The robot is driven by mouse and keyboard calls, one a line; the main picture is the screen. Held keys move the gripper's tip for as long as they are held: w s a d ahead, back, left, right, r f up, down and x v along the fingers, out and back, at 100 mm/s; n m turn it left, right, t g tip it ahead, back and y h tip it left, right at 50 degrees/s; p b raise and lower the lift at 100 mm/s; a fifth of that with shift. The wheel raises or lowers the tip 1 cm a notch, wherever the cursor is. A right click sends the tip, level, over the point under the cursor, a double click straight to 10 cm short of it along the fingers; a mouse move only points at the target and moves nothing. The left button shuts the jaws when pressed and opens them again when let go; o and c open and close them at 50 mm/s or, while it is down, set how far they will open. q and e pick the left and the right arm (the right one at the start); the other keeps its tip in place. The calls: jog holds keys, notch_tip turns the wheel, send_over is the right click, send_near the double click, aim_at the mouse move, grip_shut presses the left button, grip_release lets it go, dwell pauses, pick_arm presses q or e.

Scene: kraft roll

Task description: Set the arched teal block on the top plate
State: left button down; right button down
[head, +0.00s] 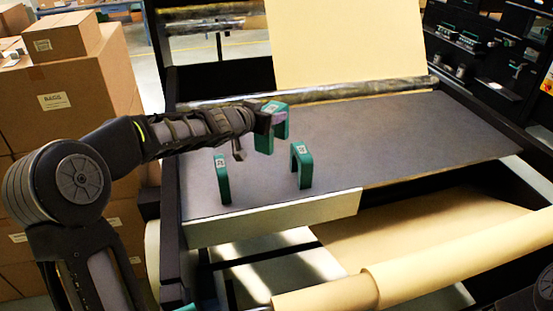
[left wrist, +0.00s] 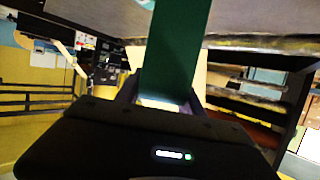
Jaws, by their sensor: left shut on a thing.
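An arched teal block (head: 281,120) hangs from my left gripper (head: 265,113), which is shut on it over the dark grey top plate (head: 400,130). In the left wrist view the block (left wrist: 175,50) shows as a green face rising between the fingers. The block appears to be above the plate, but its exact height is hard to tell. Two similar teal blocks stand on the plate: one at the left (head: 222,181) near the front edge, and an arched one (head: 303,165) in front of the held block. My right gripper is not in view.
A metal roller (head: 330,92) and a raised kraft paper sheet (head: 345,40) border the plate's back. Its right half is clear. A light front lip (head: 275,217) lies above a kraft roll (head: 440,260). Cardboard boxes (head: 70,110) are stacked at the left.

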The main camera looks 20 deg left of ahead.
pick_arm(q)
notch_tip(320, 180, down, 11)
jog(key=b, duration=0.7)
jog(key=shift+f+b, duration=0.9)
jog(key=shift+f, duration=1.3)
jog(key=shift+f, duration=0.15)
jog(key=c, duration=0.7)
grip_release()
